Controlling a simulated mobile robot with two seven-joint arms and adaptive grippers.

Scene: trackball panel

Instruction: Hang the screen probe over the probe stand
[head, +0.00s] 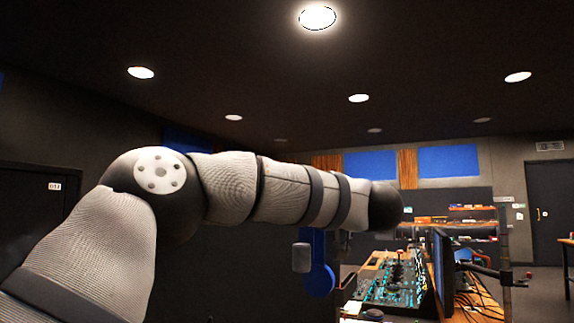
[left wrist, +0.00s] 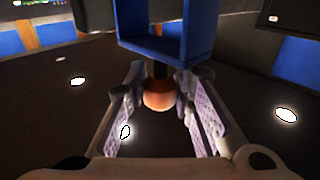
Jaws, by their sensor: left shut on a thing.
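In the left wrist view my left gripper (left wrist: 160,80) has its two padded fingers on either side of an orange-brown ball (left wrist: 158,96). A short dark neck joins the ball to an open blue frame (left wrist: 165,52) beyond the fingertips. I take this ball and frame as the screen probe, held at its ball end. In the head view my left arm reaches across to the right, and a blue part with a rounded end (head: 319,280) hangs below its forearm. The gripper's fingers are hidden there. I cannot make out the probe stand. My right gripper is not in view.
A bench with a dark control panel (head: 392,280) with lit cyan marks stands at the lower right. A monitor (head: 443,270), cables and a dark post (head: 504,262) are beside it. Shelves (head: 472,222) stand behind. Ceiling lights fill the wrist view's background.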

